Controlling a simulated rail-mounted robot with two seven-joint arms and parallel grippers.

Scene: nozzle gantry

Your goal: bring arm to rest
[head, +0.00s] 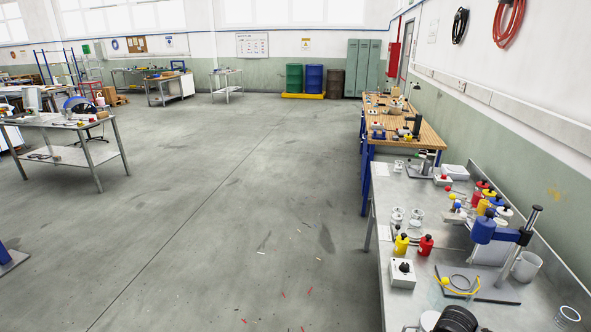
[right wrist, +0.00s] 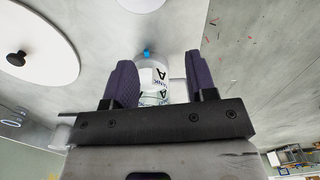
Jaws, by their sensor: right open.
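My right gripper (right wrist: 163,72) shows in the right wrist view with its two dark padded fingers apart. A clear bottle (right wrist: 153,72) with a blue cap and a printed label shows in the gap between the fingers. A gap shows between the bottle and the right-hand finger; I cannot tell how far beyond the fingertips the bottle stands. My left gripper is in neither view. Neither gripper can be made out clearly in the head view.
A metal bench (head: 388,302) on the right carries red and yellow bottles, a white box with a black knob (head: 402,273) and a blue-headed stand (head: 484,230). A wooden-topped bench (head: 430,133) stands beyond. The floor (head: 230,200) is mostly clear. A white disc with a black knob (right wrist: 36,40) is near the right wrist.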

